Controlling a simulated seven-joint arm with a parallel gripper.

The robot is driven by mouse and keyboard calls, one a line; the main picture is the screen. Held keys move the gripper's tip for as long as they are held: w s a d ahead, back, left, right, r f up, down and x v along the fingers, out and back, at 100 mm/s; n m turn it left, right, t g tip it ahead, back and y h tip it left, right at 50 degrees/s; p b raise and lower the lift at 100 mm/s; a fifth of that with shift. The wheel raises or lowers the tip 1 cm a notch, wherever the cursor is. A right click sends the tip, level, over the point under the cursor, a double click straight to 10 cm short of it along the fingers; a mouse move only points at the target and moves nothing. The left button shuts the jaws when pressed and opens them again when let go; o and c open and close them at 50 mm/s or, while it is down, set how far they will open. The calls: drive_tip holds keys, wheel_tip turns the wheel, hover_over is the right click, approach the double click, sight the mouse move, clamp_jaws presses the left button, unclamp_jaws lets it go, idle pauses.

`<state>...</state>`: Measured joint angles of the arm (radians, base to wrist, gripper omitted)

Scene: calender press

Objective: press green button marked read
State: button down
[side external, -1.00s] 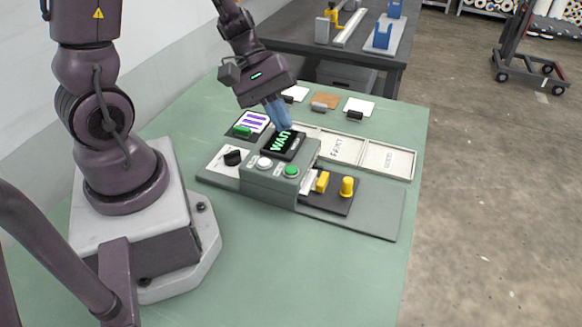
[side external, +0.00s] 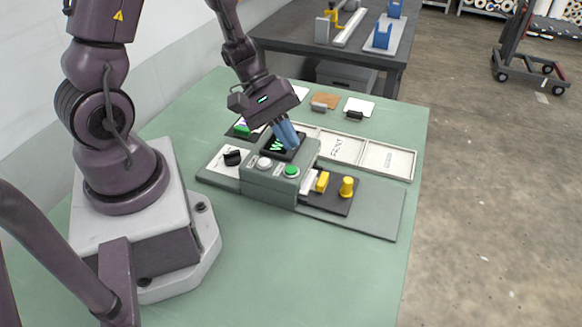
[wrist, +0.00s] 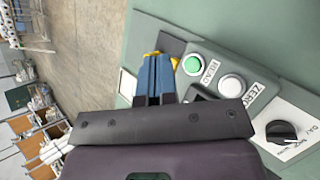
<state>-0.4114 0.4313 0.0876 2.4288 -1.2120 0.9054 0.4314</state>
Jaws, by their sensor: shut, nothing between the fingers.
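The green button (side external: 291,171) sits on the sloped top of a grey control box (side external: 268,189), beside a white button (side external: 264,163). In the wrist view the green button (wrist: 192,65) has the label READ and the white button (wrist: 232,86) has ZERO. My gripper (side external: 294,149) has blue fingers, shut and empty. It is above the box, in front of the display (side external: 270,145), and covers part of its green text. In the wrist view the fingertips (wrist: 158,58) lie left of the green button. They appear apart from it.
A black knob (side external: 233,158) is on a plate left of the box. Yellow parts (side external: 347,187) stand on a dark plate to the right. Trays marked FAINT (side external: 342,149) and GOOD (side external: 389,160) lie behind. The front of the green table is clear.

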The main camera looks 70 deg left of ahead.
sight(288, 170)
drive_tip(key=shift+f, duration=1.95)
drive_tip(key=shift+f, duration=0.1)
idle(0.5)
drive_tip(key=shift+f, duration=0.35)
drive_tip(key=shift+f, duration=0.35)
idle(0.5)
drive_tip(key=shift+r, duration=0.8)
drive_tip(key=shift+r, duration=2.5)
